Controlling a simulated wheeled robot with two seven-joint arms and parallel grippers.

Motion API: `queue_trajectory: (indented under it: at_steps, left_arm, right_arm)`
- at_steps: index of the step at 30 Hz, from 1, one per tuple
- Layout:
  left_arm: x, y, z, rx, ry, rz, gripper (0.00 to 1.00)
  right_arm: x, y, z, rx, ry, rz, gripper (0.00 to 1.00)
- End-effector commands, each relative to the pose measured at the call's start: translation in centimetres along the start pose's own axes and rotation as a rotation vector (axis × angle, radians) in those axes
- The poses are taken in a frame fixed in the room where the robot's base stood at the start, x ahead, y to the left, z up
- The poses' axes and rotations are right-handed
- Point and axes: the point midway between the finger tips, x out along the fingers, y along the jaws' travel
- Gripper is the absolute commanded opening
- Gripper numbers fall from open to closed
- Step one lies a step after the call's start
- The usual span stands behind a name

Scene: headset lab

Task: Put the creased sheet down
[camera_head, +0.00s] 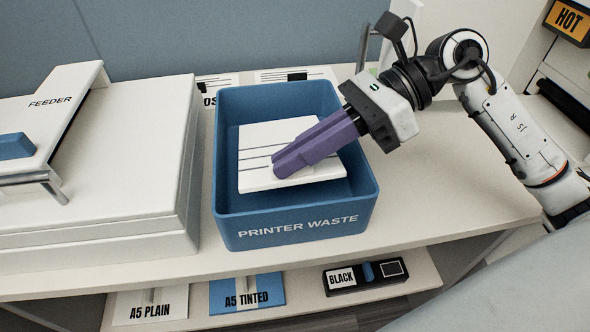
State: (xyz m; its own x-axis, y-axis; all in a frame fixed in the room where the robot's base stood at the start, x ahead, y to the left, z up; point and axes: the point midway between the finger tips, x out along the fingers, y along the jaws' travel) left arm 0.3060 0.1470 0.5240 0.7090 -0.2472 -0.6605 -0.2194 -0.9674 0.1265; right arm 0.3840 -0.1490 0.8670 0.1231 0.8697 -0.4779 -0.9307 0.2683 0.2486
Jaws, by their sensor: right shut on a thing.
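A white sheet with dark crease lines (257,138) is inside the blue bin labelled PRINTER WASTE (230,203). My right gripper (279,168), with purple fingers, reaches into the bin from the upper right and is shut on the near right part of the sheet. The fingers cover part of the sheet. I cannot tell whether the sheet rests on the bin floor or hangs a little above it. My left gripper is not in view.
A white printer with a FEEDER label (140,155) stands left of the bin. Below are A5 PLAIN (150,306), A5 TINTED (247,294) and a BLACK cartridge (365,275). A HOT sign (570,20) is at upper right. The counter right of the bin is clear.

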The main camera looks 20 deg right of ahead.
Motion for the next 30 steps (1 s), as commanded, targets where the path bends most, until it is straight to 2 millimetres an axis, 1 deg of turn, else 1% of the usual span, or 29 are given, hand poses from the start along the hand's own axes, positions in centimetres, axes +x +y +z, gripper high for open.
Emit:
queue_trajectory:
  at_steps: [3, 6, 12, 13, 15, 16, 25, 28, 30]
  left_arm:
    - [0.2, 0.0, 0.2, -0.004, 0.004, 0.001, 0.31]
    - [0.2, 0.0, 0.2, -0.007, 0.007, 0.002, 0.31]
    - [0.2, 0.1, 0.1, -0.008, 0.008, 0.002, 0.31]
    - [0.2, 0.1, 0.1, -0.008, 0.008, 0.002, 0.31]
    - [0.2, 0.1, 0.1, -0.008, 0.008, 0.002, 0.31]
    - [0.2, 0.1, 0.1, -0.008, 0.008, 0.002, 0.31]
    - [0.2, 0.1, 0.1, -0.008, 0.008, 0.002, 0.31]
    - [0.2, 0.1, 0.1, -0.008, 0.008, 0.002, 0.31]
    - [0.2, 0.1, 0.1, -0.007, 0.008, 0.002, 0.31]
  right_arm:
    - [0.9, -0.5, -1.7, 0.005, 0.0, 0.001, 0.0]
    - [1.5, -0.7, -2.6, 0.004, -0.001, 0.001, 0.0]
    - [1.5, -0.8, -2.6, 0.001, 0.001, -0.001, 0.0]
    - [1.5, -0.8, -2.6, 0.002, 0.001, -0.001, 0.13]
    - [1.5, -0.8, -2.6, 0.002, 0.001, -0.001, 0.25]
    - [1.5, -0.8, -2.6, 0.002, 0.001, -0.001, 0.27]
    - [1.3, -0.8, -2.6, 0.002, 0.001, -0.001, 0.27]
    - [0.6, -0.9, -2.7, 0.003, 0.003, -0.003, 0.27]
    - [-0.5, -0.9, -2.7, 0.004, 0.004, -0.004, 0.27]
